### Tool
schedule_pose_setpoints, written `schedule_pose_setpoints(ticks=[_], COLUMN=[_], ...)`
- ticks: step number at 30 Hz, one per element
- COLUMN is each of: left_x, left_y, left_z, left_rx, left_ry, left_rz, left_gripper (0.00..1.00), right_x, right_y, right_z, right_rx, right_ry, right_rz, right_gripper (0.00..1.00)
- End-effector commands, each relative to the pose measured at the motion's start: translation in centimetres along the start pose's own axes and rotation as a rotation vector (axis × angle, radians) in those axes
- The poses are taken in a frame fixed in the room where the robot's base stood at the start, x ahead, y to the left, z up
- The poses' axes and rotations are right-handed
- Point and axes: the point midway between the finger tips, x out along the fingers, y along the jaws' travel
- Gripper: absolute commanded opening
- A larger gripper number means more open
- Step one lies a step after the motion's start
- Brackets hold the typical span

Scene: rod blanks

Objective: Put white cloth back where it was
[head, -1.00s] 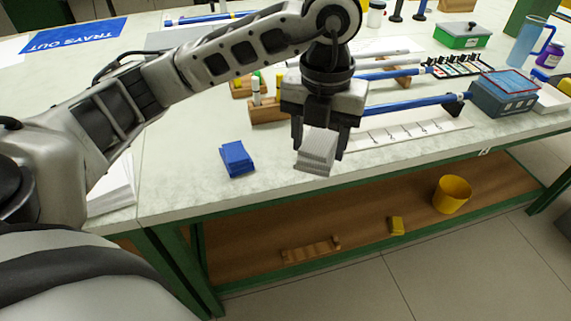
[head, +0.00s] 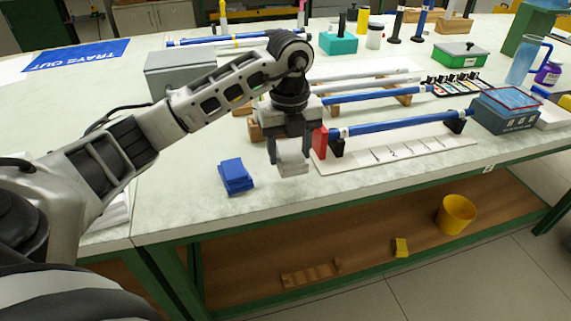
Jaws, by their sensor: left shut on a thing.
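The white cloth (head: 292,158) is a small pale folded stack near the front edge of the bench, right of a blue folded cloth (head: 236,175). My left gripper (head: 290,150) points down and is shut on the white cloth. I cannot tell whether the cloth touches the bench top. The blue cloth lies apart from it on the bench. My right gripper is not in view.
Just right of the gripper are a red block (head: 319,143) and a blue rod (head: 400,123) above a white marked strip (head: 400,147). A grey box (head: 180,72) stands behind the arm. Bench top (head: 185,160) around the blue cloth is clear.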

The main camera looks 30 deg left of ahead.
Motion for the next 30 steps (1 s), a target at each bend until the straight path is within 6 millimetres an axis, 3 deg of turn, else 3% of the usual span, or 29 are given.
schedule_pose_setpoints(ticks=[10,16,28,29,30], left_x=[2.5,5.3,6.0,5.8,5.8], left_y=[0.3,0.3,0.3,0.3,0.3], left_z=[2.0,2.0,2.0,2.0,2.0], left_rx=[-0.001,0.001,0.001,0.001,0.001], left_ry=[0.000,0.000,-0.001,-0.002,-0.001], left_rz=[0.001,0.001,0.000,0.000,0.000], left_gripper=[0.34,0.34,0.34,0.60,0.72], right_x=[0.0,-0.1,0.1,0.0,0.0], right_y=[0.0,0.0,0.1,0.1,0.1], right_z=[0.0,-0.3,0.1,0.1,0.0], right_rx=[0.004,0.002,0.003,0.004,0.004], right_ry=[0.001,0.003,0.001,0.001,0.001], right_rz=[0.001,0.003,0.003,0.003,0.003], right_gripper=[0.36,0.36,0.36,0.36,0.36])
